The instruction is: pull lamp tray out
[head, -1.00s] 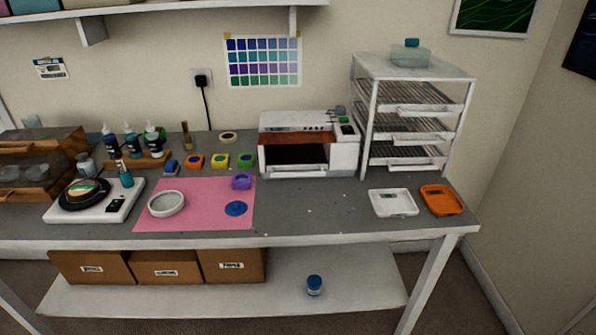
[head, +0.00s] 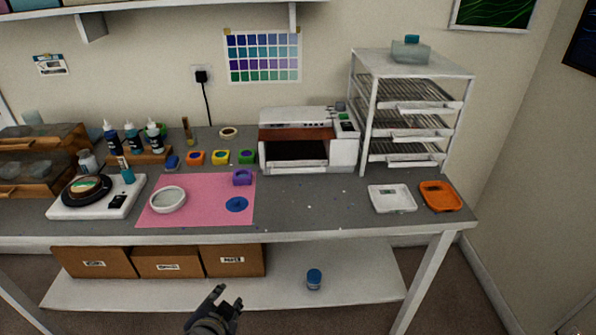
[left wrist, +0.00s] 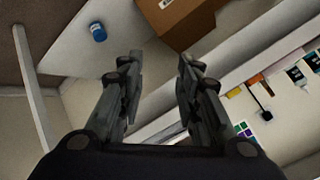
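The white curing lamp (head: 345,152) stands at the back of the bench, right of the middle. Its front has a dark opening, and the lamp tray (head: 295,169) shows as a pale front edge low on the lamp. How far the tray stands out is hard to tell. My left gripper (head: 228,298) is low in front of the bench, below the lamp and apart from it. In the left wrist view the two fingers of my left gripper (left wrist: 160,62) are spread with nothing between them. My right gripper is not in view.
A pink mat (head: 210,215) with a white ring dish (head: 168,199) lies left of the lamp. A wire rack (head: 415,70) stands right of it. White (head: 392,199) and orange (head: 440,196) trays lie at the right. The bench before the lamp is mostly clear. Boxes (head: 235,262) sit below.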

